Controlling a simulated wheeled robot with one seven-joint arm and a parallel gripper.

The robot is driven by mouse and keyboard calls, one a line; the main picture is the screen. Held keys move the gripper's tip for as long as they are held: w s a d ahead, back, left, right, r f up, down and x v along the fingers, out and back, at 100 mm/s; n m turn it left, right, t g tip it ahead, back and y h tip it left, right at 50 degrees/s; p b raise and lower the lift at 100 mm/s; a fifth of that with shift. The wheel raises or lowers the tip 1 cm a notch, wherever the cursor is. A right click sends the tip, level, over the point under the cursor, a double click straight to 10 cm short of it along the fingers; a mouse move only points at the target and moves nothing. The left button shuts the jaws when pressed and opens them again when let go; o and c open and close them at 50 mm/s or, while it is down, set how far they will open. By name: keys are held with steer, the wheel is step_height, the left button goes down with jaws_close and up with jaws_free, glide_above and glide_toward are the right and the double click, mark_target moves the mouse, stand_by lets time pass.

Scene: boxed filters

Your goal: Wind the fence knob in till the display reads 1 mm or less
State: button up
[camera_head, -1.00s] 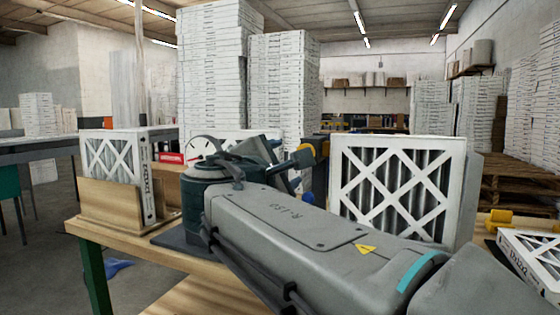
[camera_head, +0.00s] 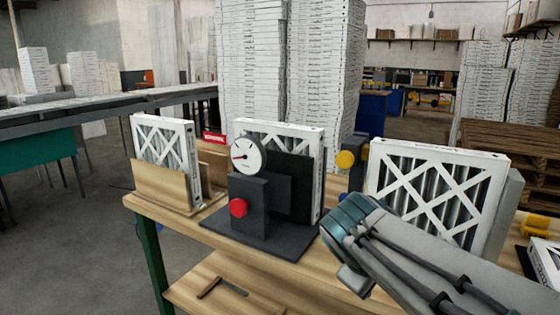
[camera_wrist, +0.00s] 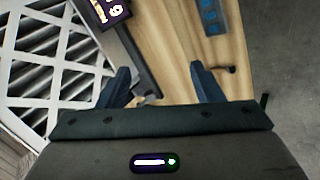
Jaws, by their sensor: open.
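A red knob (camera_head: 238,208) is on the front of a dark block on the bench, below a round white dial (camera_head: 248,154). A yellow knob (camera_head: 345,160) is on a dark post farther right. I cannot tell which one is the fence knob. In the wrist view a small dark display (camera_wrist: 113,11) with lit digits is at the top edge, cut off and turned, so I cannot read it surely. My gripper (camera_wrist: 163,85) is open and empty, its fingers over a dark bar and the wooden bench top. In the head view my arm hides the fingers.
A boxed filter (camera_head: 165,150) stands in a wooden holder at left, another (camera_head: 290,135) behind the dial, and a large one (camera_head: 430,190) at right beside my arm. A blue object (camera_wrist: 210,15) lies on the wood.

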steer(key=s+a+f+m+g+y+p, duration=0.2)
steer(key=s+m+g+y+p, duration=0.1)
steer(key=s+m+y+p, duration=0.2)
steer(key=s+m+p, duration=0.2)
steer(key=s, duration=0.2)
steer(key=shift+s+a+m, duration=0.2)
steer(key=shift+s+m, duration=0.05)
steer(key=shift+m, duration=0.15)
steer(key=shift+d, duration=0.15)
